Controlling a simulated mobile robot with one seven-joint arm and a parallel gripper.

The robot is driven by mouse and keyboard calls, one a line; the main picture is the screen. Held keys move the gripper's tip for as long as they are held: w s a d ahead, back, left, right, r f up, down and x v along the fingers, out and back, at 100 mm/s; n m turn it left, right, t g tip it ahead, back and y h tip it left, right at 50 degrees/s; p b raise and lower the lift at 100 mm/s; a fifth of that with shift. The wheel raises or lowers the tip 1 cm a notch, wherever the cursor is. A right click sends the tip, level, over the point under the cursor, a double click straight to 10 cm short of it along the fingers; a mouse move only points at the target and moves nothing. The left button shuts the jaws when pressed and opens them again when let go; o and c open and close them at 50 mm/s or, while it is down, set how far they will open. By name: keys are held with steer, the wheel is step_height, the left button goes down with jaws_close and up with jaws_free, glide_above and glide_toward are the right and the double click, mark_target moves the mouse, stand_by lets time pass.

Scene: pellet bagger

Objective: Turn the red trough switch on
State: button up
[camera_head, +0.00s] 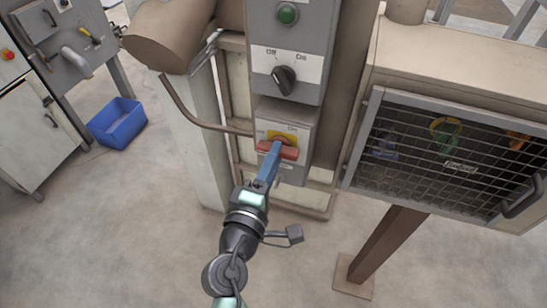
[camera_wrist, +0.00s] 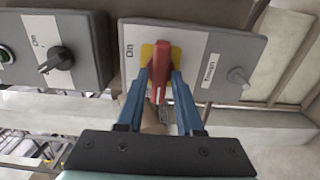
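The red trough switch (camera_head: 289,152) is a red handle on a yellow plate, on the front of a grey box (camera_head: 300,172). The handle lies level in the head view, crosswise to the "On" mark above it. In the wrist view the red handle (camera_wrist: 160,75) stands between the blue fingers of my gripper (camera_wrist: 161,76), with "On" at the left and a "Trough" label at the right. My gripper (camera_head: 275,152) is at the handle in the head view, one finger on each side of it. I cannot tell whether both fingers touch it.
A larger box above has a black selector knob (camera_head: 284,79) and a green button (camera_head: 288,14). A mesh-fronted cabinet (camera_head: 377,98) stands close at the right. A bent pipe (camera_head: 190,117) runs at the left. A blue bin (camera_head: 118,122) is on the floor. The floor in front is clear.

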jaws_close()
steer(key=shift+f+m+b, duration=0.1)
steer(key=shift+m+b, duration=0.2)
steer(key=shift+b, duration=0.1)
steer(key=shift+m+b, duration=8.3)
steer(key=shift+m, duration=0.4)
steer(key=shift+o, duration=2)
jaws_free()
